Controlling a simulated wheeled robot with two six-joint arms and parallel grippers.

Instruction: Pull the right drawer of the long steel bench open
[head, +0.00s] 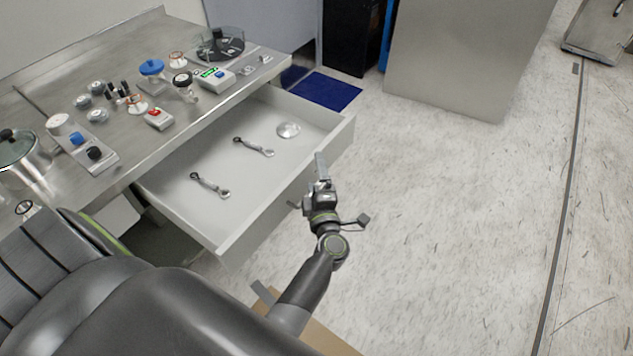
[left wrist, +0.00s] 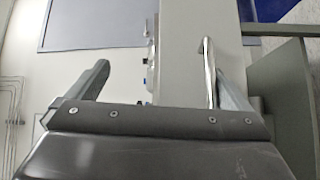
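The right drawer (head: 231,247) of the long steel bench (head: 130,165) stands pulled well out in the head view. Two wrenches and a round metal disc lie inside it. My left gripper (head: 320,182) is at the outer side of the drawer front, toward its far end. In the left wrist view my left gripper (left wrist: 163,85) has its fingers wide apart. A thin shiny bar (left wrist: 208,68), which looks like the drawer handle, stands between them, close to the right finger. I cannot tell whether they touch. My right gripper is not in view.
Jars, small devices and a metal pot (head: 20,160) stand on the bench top. A blue mat (head: 325,91) lies on the floor beyond the drawer. A grey cabinet (head: 460,60) stands at the back.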

